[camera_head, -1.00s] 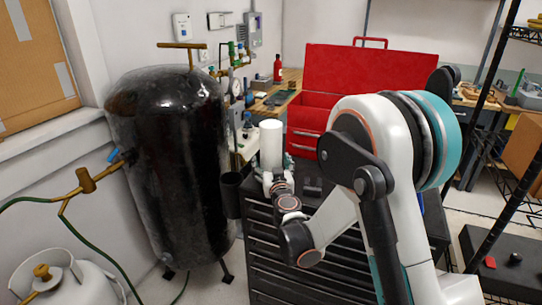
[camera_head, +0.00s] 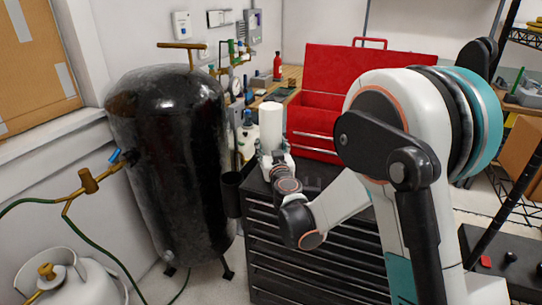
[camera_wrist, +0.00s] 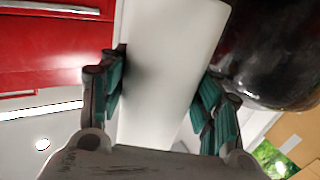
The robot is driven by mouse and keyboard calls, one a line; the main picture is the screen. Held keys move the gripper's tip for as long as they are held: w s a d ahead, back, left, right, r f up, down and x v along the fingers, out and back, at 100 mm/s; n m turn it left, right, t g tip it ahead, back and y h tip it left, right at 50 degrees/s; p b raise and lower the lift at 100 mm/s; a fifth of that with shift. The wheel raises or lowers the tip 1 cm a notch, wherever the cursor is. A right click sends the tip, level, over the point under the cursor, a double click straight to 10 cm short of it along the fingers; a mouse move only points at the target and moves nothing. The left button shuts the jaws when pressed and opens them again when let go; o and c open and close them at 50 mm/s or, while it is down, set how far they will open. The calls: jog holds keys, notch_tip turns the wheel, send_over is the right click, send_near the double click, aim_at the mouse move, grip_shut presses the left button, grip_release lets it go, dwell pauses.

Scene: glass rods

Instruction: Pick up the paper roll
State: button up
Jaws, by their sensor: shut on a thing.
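The white paper roll (camera_head: 270,122) stands upright in my gripper (camera_head: 272,152) in the head view, above the left back part of the black drawer cabinet. In the wrist view the roll (camera_wrist: 172,50) runs between the two green-padded fingers of my gripper (camera_wrist: 163,98), one finger on each side. The gripper is shut on the roll.
A red toolbox (camera_head: 345,82) with its lid up stands right behind the roll. A large black tank (camera_head: 170,170) is to the left. The black drawer cabinet (camera_head: 300,255) is below my arm. Valves and a gauge (camera_head: 234,86) are on the wall behind.

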aim_at(275, 113)
notch_tip(275, 113, up, 12)
jog(key=p, duration=0.3)
jog(key=shift+r+p, duration=0.2)
jog(key=shift+p, duration=0.1)
jog(key=shift+r, duration=0.3)
jog(key=shift+d, duration=0.35)
jog(key=s+d+f+m+h, duration=0.1)
jog(key=s+d+f+h, duration=0.1)
jog(key=d, duration=0.9)
jog(key=s+d+f+m+h, duration=0.1)
jog(key=s+d+f, duration=0.4)
jog(key=d, duration=0.6)
jog(key=shift+d+f+h, duration=0.15)
jog(key=shift+f+h, duration=0.25)
jog(key=shift+f, duration=0.15)
